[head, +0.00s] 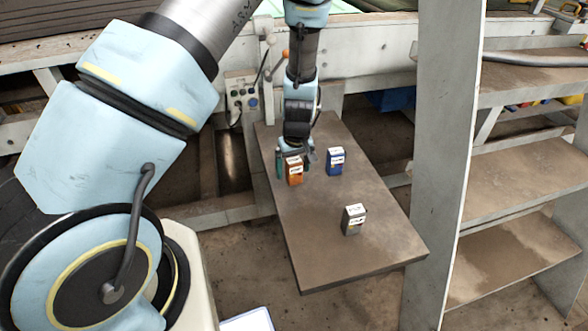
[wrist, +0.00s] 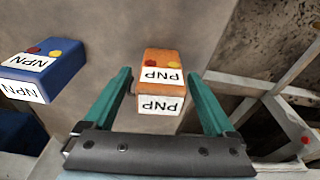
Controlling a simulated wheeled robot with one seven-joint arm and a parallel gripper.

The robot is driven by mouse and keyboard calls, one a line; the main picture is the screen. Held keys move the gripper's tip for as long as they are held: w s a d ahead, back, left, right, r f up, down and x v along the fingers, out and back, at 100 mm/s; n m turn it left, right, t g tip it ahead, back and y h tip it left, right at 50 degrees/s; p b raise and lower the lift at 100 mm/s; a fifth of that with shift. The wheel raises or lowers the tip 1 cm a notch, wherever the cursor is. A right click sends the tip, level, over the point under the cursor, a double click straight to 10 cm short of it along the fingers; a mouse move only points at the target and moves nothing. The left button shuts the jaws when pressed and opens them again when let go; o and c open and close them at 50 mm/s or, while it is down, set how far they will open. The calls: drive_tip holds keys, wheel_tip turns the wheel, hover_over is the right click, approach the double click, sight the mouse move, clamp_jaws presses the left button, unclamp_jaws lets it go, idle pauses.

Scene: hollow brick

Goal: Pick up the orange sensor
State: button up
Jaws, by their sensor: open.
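The orange sensor (head: 295,173) is a small box with a white label, standing near the far left part of the brown table. In the wrist view the orange sensor (wrist: 161,80) shows its white PNP labels and a red and a yellow dot on top. My gripper (wrist: 163,88) is open, with one teal finger on each side of the sensor and a gap visible on both sides. In the head view my gripper (head: 295,162) is just above and around the sensor, partly covering it.
A blue sensor (head: 335,163) with an NPN label stands to the right of the orange one; it also shows in the wrist view (wrist: 42,70). A grey sensor (head: 353,222) stands nearer the front. The brown table (head: 330,262) is otherwise clear. A shelf post (head: 440,180) rises at the right.

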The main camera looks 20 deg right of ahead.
clamp_jaws()
idle(0.8)
